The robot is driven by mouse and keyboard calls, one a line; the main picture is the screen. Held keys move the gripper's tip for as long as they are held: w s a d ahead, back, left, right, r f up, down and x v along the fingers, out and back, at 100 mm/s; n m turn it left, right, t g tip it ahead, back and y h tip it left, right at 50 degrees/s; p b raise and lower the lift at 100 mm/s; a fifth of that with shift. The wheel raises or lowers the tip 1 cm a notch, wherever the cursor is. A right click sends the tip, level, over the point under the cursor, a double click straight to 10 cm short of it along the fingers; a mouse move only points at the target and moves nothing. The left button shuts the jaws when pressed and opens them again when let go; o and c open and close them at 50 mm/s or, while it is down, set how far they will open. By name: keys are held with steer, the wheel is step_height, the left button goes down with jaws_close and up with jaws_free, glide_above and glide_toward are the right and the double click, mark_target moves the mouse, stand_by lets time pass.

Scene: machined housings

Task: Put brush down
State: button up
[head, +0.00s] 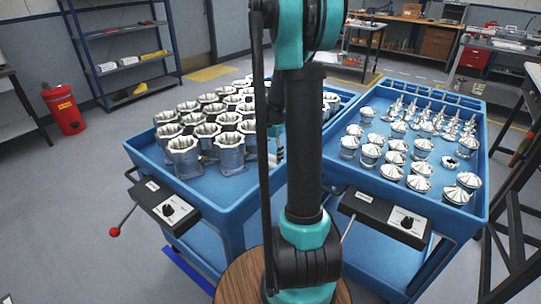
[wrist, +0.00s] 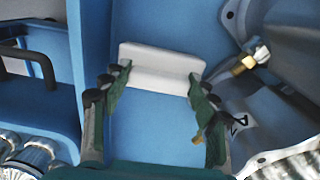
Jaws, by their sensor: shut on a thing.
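In the wrist view a pale grey-white block (wrist: 158,58), which I take to be the brush, lies across my fingertips. My gripper (wrist: 160,88) has its two green-padded fingers shut on it, one at each side. Bare blue tray floor (wrist: 150,125) shows behind and below the block; I cannot tell whether it touches the floor. Bristles are not clearly seen. In the head view my arm hides the brush and most of my gripper, low over the right part of the left blue cart (head: 262,200).
Several large metal housings (head: 184,155) fill the left cart's left and back. One with a brass fitting (wrist: 248,62) is close right of my gripper in the wrist view. The right blue cart (head: 470,212) holds several smaller metal parts. A black handle (wrist: 32,55) shows left.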

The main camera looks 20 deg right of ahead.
mark_target(271, 155)
steer(key=o, duration=1.2)
steer(key=shift+f, duration=0.1)
steer(key=shift+c, duration=0.2)
step_height(271, 155, up, 12)
steer(key=shift+s, duration=0.15)
